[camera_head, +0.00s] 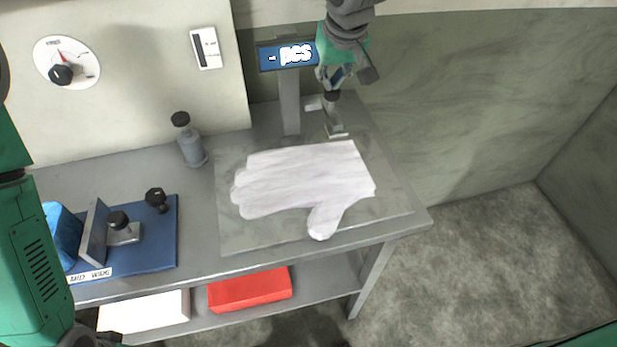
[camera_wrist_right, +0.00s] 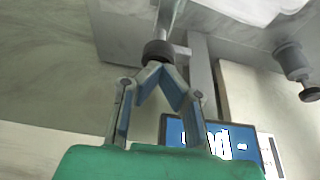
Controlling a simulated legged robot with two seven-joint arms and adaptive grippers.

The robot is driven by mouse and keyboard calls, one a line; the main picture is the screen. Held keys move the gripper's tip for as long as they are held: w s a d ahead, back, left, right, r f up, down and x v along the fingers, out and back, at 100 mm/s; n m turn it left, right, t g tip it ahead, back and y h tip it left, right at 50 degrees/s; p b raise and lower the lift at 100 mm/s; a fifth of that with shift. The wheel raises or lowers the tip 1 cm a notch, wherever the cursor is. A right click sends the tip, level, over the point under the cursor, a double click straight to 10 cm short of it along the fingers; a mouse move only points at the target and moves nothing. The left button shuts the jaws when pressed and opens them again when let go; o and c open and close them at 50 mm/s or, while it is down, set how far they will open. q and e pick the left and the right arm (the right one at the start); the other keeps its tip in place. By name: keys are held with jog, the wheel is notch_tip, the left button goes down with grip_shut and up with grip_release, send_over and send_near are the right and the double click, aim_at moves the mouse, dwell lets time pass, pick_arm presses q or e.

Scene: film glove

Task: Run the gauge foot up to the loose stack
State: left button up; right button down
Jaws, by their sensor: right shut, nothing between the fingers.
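A white glove-shaped stack (camera_head: 300,182) lies flat on a grey plate (camera_head: 240,235) at the table's right end, fingers pointing left. In the wrist view its pale edge (camera_wrist_right: 255,8) shows at the top. The gauge has a post (camera_head: 289,105) and a blue display (camera_head: 272,56) reading "- PCS". Its metal foot (camera_head: 336,128) is by the stack's back right edge; I cannot tell if they touch. A dark knob (camera_wrist_right: 158,50) tops the foot's stem. My right gripper (camera_head: 334,85) is shut and empty, its fingertips at the knob.
A grey bottle (camera_head: 191,145) stands left of the plate. A blue fixture board (camera_head: 150,245) with a metal upright and black knobs is at the table's left. A red box (camera_head: 250,289) and white box (camera_head: 145,312) sit on the lower shelf. A wall is close behind.

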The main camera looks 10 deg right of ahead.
aim_at(333, 100)
jog(key=shift+d+f, duration=0.2)
jog(key=shift+f, duration=0.55)
jog(key=shift+a+f+b, duration=0.1)
jog(key=shift+f+b, duration=1.05)
jog(key=shift+f, duration=1)
notch_tip(333, 100, up, 11)
jog(key=p, duration=1)
jog(key=shift+r, duration=0.1)
notch_tip(333, 100, up, 3)
jog(key=shift+f+p, duration=0.1)
jog(key=shift+p, duration=0.85)
